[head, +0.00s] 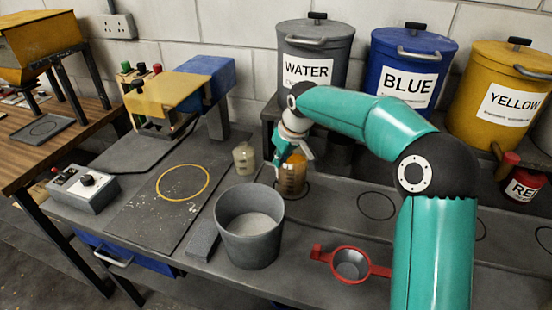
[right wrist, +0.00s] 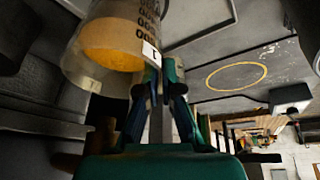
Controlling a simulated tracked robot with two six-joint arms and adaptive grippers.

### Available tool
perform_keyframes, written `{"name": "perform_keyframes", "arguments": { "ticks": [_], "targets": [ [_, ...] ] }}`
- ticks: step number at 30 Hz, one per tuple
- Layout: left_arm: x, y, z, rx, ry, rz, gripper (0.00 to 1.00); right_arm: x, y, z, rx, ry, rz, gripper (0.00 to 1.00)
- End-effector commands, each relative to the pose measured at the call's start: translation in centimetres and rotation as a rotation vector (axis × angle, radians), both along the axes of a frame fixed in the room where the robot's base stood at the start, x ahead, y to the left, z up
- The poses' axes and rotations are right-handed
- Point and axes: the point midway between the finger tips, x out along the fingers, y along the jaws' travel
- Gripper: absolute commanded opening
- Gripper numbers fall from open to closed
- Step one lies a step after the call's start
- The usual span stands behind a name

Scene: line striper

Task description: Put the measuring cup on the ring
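The measuring cup (head: 292,178) is a clear vessel with amber contents, upright at or just above a black ring outline (head: 304,191) on the bench; I cannot tell if it touches. In the right wrist view, the cup (right wrist: 108,45) shows number marks and a white label. My right gripper (head: 293,153) is at the cup's upper part. In the right wrist view its fingers (right wrist: 160,76) are close together at the cup's side and look shut on it; the exact grip is partly hidden. A yellow ring (head: 184,198) lies on a dark mat to the left, empty. My left gripper is not in view.
A grey bucket (head: 249,240) stands in front of the cup. A small cream bottle (head: 244,158) is to its left. A red-handled strainer (head: 350,263) lies at the front. A control box (head: 83,190) and yellow-blue machine (head: 165,95) are left. Large labelled bins (head: 314,55) stand behind.

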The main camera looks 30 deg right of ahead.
Motion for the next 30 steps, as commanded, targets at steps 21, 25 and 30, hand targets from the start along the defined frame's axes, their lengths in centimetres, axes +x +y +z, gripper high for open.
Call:
{"name": "perform_keyframes", "arguments": {
  "ticks": [21, 25, 30],
  "targets": [
    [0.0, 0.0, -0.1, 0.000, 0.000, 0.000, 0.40, 0.1, 0.0, -0.3, -0.002, -0.002, 0.000, 0.31],
    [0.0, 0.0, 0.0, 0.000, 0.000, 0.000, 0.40, 0.1, 0.0, -0.2, -0.002, -0.002, 0.000, 0.31],
    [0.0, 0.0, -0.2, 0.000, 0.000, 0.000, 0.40, -0.2, -0.1, 0.9, -0.002, -0.004, -0.001, 0.31]
  ]
}}
